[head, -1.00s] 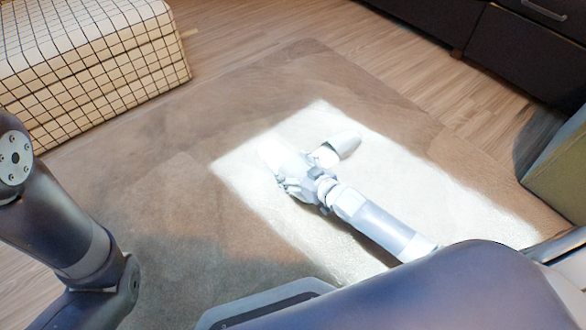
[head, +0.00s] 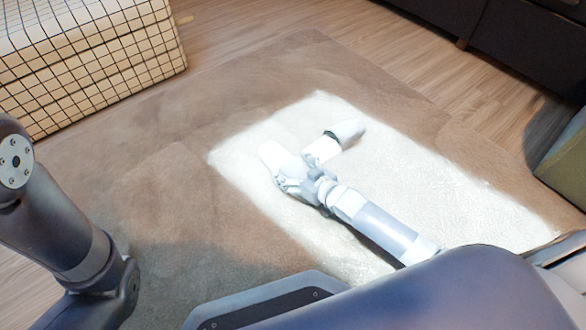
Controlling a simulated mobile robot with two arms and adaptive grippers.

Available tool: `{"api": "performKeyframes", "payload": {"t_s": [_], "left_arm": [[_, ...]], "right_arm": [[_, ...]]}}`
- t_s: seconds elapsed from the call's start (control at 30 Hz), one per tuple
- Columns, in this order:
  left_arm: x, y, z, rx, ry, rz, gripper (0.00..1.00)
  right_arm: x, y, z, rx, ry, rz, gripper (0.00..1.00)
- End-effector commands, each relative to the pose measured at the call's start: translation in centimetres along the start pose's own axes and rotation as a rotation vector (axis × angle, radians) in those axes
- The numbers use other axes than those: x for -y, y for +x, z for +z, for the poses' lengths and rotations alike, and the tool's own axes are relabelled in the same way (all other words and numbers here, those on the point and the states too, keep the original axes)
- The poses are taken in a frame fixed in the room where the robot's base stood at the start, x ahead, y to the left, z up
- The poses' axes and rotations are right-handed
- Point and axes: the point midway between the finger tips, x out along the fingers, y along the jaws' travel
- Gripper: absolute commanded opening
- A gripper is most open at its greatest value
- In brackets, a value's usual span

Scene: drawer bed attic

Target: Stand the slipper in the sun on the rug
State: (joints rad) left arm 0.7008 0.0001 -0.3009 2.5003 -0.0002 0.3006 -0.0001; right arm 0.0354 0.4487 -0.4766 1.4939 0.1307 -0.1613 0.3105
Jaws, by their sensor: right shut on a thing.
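The slipper (head: 347,131) is pale with a darker band at its opening, and lies in the bright sun patch on the brown rug (head: 210,115). Its near end reaches to my right gripper (head: 287,174), which is low over the lit rug and shut on it. The exact contact is washed out by glare. A pale blunt shape shows just beyond the fingers; I cannot tell whether it belongs to the gripper or to footwear. I cannot tell whether the sole rests flat on the rug. My left arm shows at the left edge, but its gripper is out of view.
A checked cream ottoman or bed block (head: 90,65) stands at the upper left. Dark drawer furniture (head: 520,45) is at the upper right, and a greenish box-like piece (head: 568,160) is at the right edge. The rug around the sun patch is clear.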

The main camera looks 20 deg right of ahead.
Motion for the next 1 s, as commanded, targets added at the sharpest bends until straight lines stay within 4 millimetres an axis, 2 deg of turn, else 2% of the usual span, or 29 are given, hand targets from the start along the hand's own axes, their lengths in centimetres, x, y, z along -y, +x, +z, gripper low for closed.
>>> {"api": "performKeyframes", "payload": {"t_s": [0.47,1.0], "left_arm": [[-0.1,-0.4,-0.1,0.001,0.0,0.0,0.32],[-0.2,-1.0,-0.3,0.001,0.001,0.0,0.32]], "right_arm": [[0.0,0.3,0.6,-0.001,0.0,0.0,0.51],[0.0,0.7,2.3,0.014,0.005,0.001,0.51]]}}
